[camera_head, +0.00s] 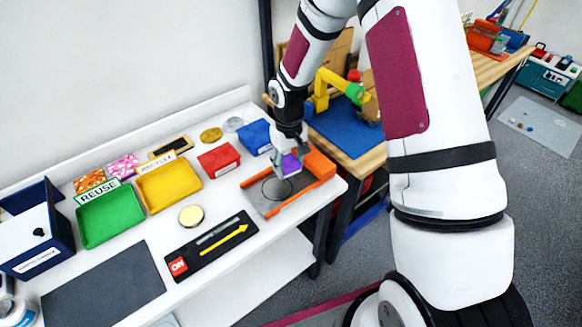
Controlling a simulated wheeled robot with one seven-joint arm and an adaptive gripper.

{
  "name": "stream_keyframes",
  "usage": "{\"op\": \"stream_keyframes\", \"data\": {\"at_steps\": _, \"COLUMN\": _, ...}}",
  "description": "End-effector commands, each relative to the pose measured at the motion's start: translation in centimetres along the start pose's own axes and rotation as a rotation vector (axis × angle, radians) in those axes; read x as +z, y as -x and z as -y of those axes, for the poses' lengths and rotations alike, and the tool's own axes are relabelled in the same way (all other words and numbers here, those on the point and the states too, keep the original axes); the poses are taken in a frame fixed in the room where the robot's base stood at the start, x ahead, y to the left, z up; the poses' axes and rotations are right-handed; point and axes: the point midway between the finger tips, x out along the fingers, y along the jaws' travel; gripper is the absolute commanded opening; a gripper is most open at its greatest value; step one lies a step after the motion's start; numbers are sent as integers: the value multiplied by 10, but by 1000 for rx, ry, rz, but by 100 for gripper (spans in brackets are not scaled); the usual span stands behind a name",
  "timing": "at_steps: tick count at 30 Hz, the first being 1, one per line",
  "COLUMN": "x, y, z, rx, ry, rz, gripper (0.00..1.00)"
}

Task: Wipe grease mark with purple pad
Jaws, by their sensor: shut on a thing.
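My gripper (284,165) is shut on the purple pad (291,165) at the right end of the white table. It is over a grey plate (258,197) with orange edges. A dark grease mark (277,189) with a ring around it shows on the plate, just below and left of the pad. I cannot tell whether the pad touches the plate. The fingertips are small in this view and partly merge with the pad.
An orange block (320,163) stands right of the pad. A red box (219,160) and a blue box (257,137) are behind and left. Green (110,215) and yellow (168,187) trays are further left. A black panel (211,246) lies at the table's front.

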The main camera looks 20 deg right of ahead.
Motion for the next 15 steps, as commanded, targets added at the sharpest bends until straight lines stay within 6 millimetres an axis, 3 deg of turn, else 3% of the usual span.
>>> {"op": "stream_keyframes", "data": {"at_steps": 7, "x": 8, "y": 22, "z": 6, "rx": -1, "ry": 0, "rz": -1, "gripper": 4}}
{"op": "stream_keyframes", "data": {"at_steps": 15, "x": 8, "y": 24, "z": 6, "rx": -1, "ry": 0, "rz": 0, "gripper": 4}}
